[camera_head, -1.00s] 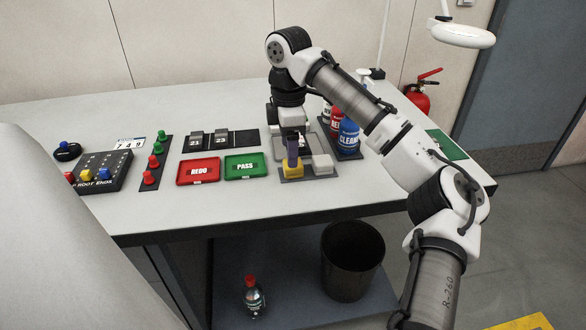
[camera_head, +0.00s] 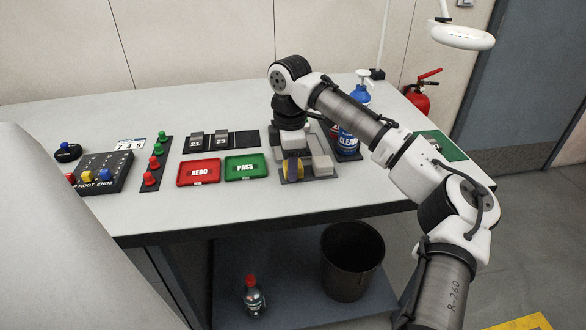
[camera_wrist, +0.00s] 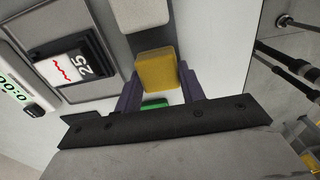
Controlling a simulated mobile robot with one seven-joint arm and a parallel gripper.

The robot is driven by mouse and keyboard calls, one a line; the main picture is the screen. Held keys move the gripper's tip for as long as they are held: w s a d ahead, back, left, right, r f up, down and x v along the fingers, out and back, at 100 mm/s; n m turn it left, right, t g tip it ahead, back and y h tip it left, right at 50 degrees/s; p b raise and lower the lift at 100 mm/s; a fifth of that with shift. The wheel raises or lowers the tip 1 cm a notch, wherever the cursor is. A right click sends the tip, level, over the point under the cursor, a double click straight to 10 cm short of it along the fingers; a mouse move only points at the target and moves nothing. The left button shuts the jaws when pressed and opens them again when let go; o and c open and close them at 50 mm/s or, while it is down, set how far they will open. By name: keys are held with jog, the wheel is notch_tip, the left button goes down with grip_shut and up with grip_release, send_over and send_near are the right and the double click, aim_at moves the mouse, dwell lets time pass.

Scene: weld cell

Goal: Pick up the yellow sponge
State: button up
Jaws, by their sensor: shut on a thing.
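The yellow sponge (camera_wrist: 157,72) is between the two purple fingers of my gripper (camera_wrist: 160,90) in the wrist view. My gripper is shut on it. In the head view the sponge (camera_head: 284,170) shows beside the fingers of my gripper (camera_head: 293,169), low over the dark mat (camera_head: 293,180) on the bench. The fingers hide part of the sponge there. I cannot tell whether it still touches the mat.
A pale grey block (camera_head: 322,164) stands close on the right. Bottles (camera_head: 347,138) stand behind it. A green PASS tray (camera_head: 246,166) and a red REDO tray (camera_head: 198,171) lie to the left. The front bench top is clear.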

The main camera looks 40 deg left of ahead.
jog(key=shift+r, duration=0.1)
notch_tip(320, 180, up, 20)
jog(key=p, duration=0.2)
dwell(0.3)
jog(key=o, duration=0.4)
jog(key=c, duration=0.3)
